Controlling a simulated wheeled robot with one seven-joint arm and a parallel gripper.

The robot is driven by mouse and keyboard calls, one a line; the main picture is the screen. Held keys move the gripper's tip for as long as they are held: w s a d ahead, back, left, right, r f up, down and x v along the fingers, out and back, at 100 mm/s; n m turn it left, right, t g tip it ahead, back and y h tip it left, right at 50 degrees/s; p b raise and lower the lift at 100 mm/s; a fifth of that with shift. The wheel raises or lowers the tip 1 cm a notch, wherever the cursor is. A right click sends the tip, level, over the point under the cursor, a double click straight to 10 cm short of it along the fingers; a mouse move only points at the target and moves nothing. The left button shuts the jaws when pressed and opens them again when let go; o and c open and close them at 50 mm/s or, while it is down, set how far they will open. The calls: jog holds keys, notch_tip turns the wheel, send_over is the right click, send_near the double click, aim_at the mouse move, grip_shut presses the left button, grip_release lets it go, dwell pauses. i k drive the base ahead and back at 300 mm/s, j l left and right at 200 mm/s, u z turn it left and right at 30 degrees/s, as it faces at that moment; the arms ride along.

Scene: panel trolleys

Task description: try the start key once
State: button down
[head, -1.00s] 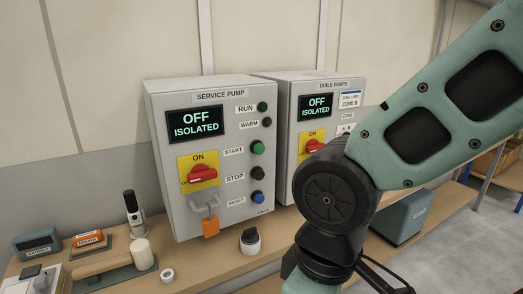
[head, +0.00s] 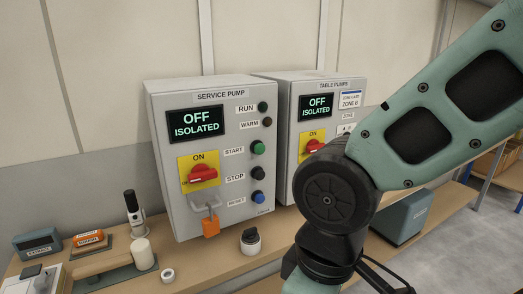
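The service pump panel (head: 222,210) is a grey box standing on the bench. Its green START key (head: 257,147) is on the right of its face, above the black STOP key (head: 257,173) and the blue RESET key (head: 258,197). Its display (head: 196,124) reads OFF ISOLATED. A red rotary switch (head: 202,174) sits on a yellow plate, with a grey hasp and an orange padlock (head: 210,227) below it. The RUN and WARM lamps look dark. My arm crosses the right side; my gripper is out of frame below, apart from any visible key.
The table pumps panel (head: 318,106) stands to the right, also reading OFF ISOLATED, partly hidden by my arm. The wooden bench (head: 215,262) holds a black-and-white knob (head: 250,241), a white roll (head: 167,275), a handheld device (head: 133,209) and a grey box (head: 402,218).

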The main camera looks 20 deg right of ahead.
aim_at(259, 149)
jog(key=l+u, duration=0.95)
jog(key=j, duration=0.1)
